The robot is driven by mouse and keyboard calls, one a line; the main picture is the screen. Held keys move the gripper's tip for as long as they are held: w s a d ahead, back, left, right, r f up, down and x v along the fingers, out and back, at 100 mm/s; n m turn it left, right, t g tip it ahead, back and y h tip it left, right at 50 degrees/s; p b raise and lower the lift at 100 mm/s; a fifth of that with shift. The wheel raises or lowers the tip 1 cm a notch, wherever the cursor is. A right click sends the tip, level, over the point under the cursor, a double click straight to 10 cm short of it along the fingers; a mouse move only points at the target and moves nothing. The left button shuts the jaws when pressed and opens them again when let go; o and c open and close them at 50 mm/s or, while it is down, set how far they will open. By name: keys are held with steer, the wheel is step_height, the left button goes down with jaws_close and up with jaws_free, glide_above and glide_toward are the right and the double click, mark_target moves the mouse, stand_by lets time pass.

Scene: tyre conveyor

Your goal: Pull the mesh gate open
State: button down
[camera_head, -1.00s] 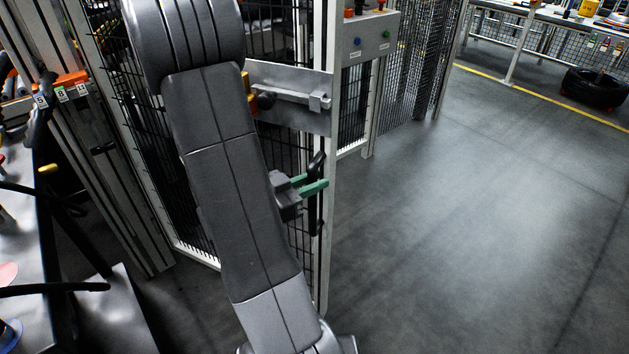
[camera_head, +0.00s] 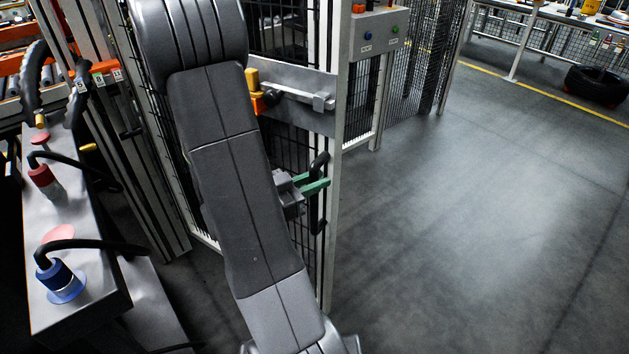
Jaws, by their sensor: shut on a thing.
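The mesh gate (camera_head: 332,240) stands upright in the middle, a light metal frame with black wire mesh, partly hidden behind my arm. A metal latch plate with a bolt (camera_head: 300,97) crosses its upper part. A black vertical handle (camera_head: 318,168) is on the gate near its right edge. My gripper (camera_head: 315,186), with green fingers, is shut on the handle. The gate's left part and lower mesh are mostly covered by my arm.
A control box (camera_head: 380,32) with coloured buttons is on the fence behind the gate. The floor right of the gate is clear.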

steer(key=c, duration=1.3)
jaws_free()
steer(key=shift+c, duration=0.2)
steer(key=v, duration=1.4)
steer(key=shift+w+d, duration=0.15)
steer(key=x, duration=1.3)
steer(key=shift+d, duration=0.3)
steer(key=shift+w, duration=0.1)
